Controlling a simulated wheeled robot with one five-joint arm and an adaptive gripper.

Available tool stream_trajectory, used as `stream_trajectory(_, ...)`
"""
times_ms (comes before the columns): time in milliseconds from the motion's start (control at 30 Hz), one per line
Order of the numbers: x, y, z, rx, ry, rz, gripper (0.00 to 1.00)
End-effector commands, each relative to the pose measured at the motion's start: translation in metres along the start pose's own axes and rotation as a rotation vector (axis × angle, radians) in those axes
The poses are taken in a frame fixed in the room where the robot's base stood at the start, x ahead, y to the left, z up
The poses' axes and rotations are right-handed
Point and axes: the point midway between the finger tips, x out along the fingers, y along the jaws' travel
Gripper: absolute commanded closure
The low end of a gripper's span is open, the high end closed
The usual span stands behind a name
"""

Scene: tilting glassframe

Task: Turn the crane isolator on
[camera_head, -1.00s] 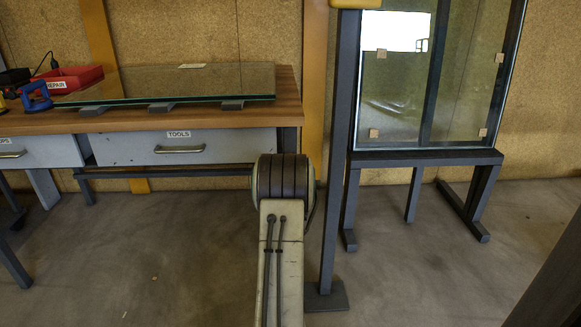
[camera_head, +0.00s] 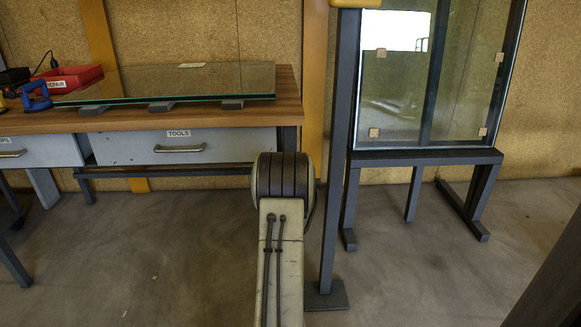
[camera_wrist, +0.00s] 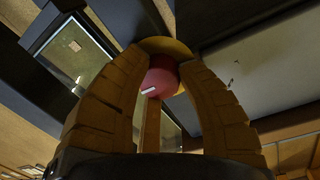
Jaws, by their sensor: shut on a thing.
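The crane isolator shows in the wrist view as a round red knob (camera_wrist: 160,80) with a small white mark, in front of a yellow plate (camera_wrist: 168,47). My gripper (camera_wrist: 162,72) is shut on the red knob, with one finger on each side of it. The fingers hide the knob's sides. In the head view only the lower edge of a yellow box (camera_head: 356,4) shows at the top of a dark post (camera_head: 342,130). The knob and my gripper are outside the head view.
A workbench (camera_head: 215,117) with a glass pane (camera_head: 190,80) and a TOOLS drawer (camera_head: 185,147) stands at left. A glass frame on a dark stand (camera_head: 428,158) stands right of the post. The floor in front of the stand is clear.

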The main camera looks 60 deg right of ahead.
Motion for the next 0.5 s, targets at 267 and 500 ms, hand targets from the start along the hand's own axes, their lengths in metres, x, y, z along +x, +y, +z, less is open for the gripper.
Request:
stream_trajectory(267,0.0012,-0.0041,-0.0078,0.0,0.018,-0.008,0.54)
stream_trajectory(500,0.0007,-0.0025,-0.0048,-0.001,0.011,-0.005,0.52)
